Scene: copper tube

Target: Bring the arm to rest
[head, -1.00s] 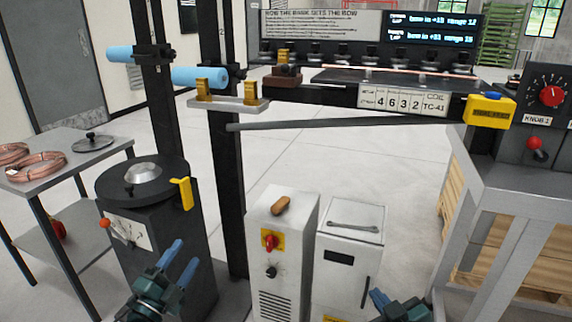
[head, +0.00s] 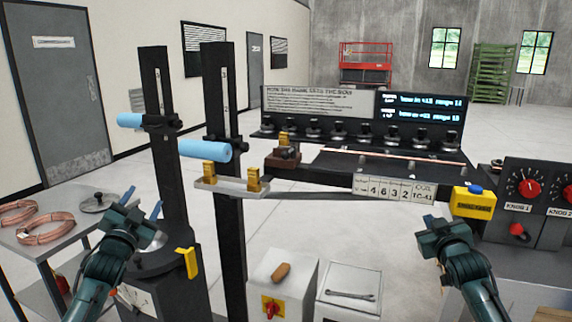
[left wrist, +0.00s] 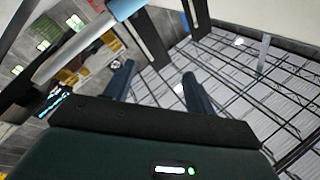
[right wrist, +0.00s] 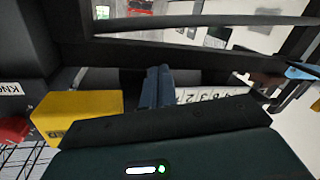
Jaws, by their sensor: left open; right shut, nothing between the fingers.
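My left gripper (head: 143,212) is raised in front of the black round-topped stand (head: 165,258) at the left of the head view. Its blue fingers are apart with nothing between them, as the left wrist view (left wrist: 158,88) shows. My right gripper (head: 432,226) is raised in front of the bench, below the number plate and left of the yellow block (head: 473,202). Its fingers are together and empty in the right wrist view (right wrist: 158,88). The copper tube (head: 385,155) lies along the bench, apart from both grippers.
Two black posts carry light-blue rolls (head: 205,149). Copper coils (head: 45,231) lie on the left table. White cabinets (head: 350,285) stand low in the middle. A knob panel (head: 530,200) is at the right. Open floor shows between the posts and the bench.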

